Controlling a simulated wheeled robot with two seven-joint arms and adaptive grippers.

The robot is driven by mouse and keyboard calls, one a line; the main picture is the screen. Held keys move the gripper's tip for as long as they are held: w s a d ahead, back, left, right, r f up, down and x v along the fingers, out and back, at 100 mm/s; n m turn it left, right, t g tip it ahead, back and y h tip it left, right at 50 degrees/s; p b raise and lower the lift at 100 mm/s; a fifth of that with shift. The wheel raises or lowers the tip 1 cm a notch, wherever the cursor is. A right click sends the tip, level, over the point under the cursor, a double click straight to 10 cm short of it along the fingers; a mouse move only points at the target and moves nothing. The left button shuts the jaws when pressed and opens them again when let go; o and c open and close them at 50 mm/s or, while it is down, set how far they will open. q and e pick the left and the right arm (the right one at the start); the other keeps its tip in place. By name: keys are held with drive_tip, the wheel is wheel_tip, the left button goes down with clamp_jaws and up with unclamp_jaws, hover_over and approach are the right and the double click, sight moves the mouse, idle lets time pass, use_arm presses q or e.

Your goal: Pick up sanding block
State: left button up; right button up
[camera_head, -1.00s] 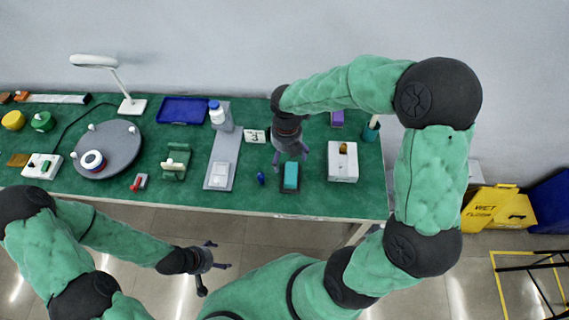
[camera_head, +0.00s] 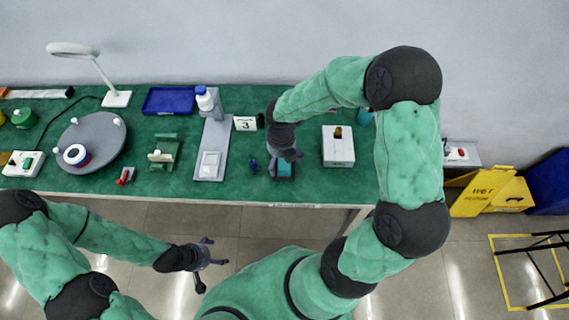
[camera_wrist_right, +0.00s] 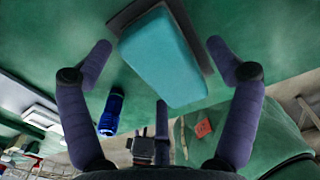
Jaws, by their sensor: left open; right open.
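The sanding block (camera_wrist_right: 163,58) is a teal block lying on a dark flat base on the green table. In the head view the sanding block (camera_head: 285,168) is partly hidden by my right gripper (camera_head: 285,156), which is directly over it. In the right wrist view my right gripper (camera_wrist_right: 160,75) is open, with its purple-grey fingers spread on either side of the block and apart from it. My left gripper (camera_head: 208,256) is open and empty, out over the floor in front of the table.
A blue bottle (camera_wrist_right: 110,112) lies just left of the block, also small in the head view (camera_head: 253,165). A white box (camera_head: 338,150) stands to the right. The table's front edge is close.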

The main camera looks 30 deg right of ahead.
drive_tip(key=c, duration=1.3)
drive_tip(key=shift+r, duration=0.1)
drive_tip(key=shift+r+p, duration=0.35)
drive_tip(key=shift+r, duration=0.1)
wheel_tip(320, 180, up, 2)
drive_tip(key=shift+r+p, duration=0.1)
drive_tip(key=shift+p, duration=0.55)
drive_tip(key=s+a+r+p, duration=0.1)
drive_tip(key=s+a+r, duration=0.1)
drive_tip(key=a+r, duration=0.1)
drive_tip(key=s+a+r+p, duration=0.2)
drive_tip(key=a+r, duration=0.1)
drive_tip(key=a, duration=0.2)
drive_tip(key=s+a+r+p, duration=0.1)
drive_tip(key=s+a+r, duration=0.1)
drive_tip(key=a+r, duration=0.1)
drive_tip(key=shift+s+a+r, duration=0.4)
drive_tip(key=shift+a, duration=0.2)
